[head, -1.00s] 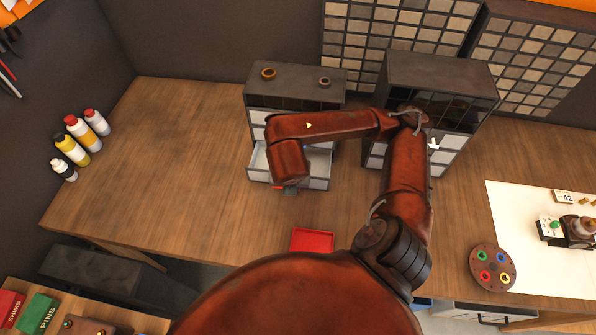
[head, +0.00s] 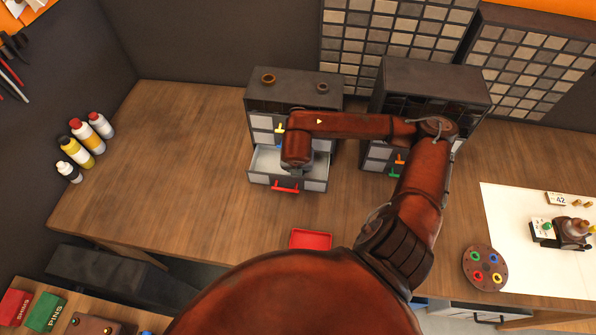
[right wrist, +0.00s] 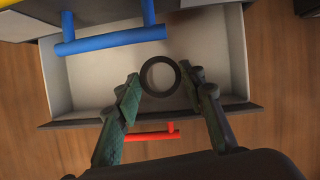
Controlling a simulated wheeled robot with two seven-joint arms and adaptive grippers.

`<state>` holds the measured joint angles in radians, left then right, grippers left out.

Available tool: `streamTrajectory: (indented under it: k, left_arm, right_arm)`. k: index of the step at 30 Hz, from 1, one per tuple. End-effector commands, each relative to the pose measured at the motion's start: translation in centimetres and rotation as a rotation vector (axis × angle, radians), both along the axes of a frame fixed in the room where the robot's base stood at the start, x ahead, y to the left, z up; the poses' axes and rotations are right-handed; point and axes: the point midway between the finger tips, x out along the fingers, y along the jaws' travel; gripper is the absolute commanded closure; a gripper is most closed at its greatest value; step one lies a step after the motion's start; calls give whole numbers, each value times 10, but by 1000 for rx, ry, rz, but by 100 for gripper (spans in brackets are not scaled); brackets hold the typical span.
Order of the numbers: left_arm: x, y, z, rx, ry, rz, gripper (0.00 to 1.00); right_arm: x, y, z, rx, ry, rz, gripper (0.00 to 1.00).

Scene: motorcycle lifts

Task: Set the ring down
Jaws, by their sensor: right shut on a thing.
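A dark round ring (right wrist: 160,95) is between the fingertips of my right gripper (right wrist: 160,78) in the right wrist view. The fingers touch it on both sides, so the gripper is shut on it. Ring and gripper are over the pale inside of an open drawer (right wrist: 85,85); I cannot tell how high. In the head view the drawer (head: 264,160) is pulled out of the small cabinet (head: 295,92), its red handle (head: 286,187) at the front. There my right gripper (head: 299,172) hides the ring. My left gripper is not in view.
A blue handle (right wrist: 110,40) stands out above the open drawer. Two small round parts (head: 268,78) (head: 322,87) are on the cabinet top. A second cabinet (head: 435,80) stands right. A red tray (head: 311,239) lies at the bench front.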

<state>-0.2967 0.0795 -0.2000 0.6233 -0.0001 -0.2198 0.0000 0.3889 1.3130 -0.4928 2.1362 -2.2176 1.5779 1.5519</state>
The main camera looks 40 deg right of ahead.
Motion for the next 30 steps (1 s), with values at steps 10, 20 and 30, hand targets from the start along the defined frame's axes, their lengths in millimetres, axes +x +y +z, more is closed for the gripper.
streamTrajectory:
  k: [10,20,30]
  left_arm:
    - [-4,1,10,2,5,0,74]
    - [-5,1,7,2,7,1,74]
    - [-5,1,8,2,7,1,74]
  right_arm:
    - [1,-2,-32,0,1,-1,90]
    - [3,-3,-39,0,-2,-1,90]
    - [2,-3,-37,1,-1,-1,46]
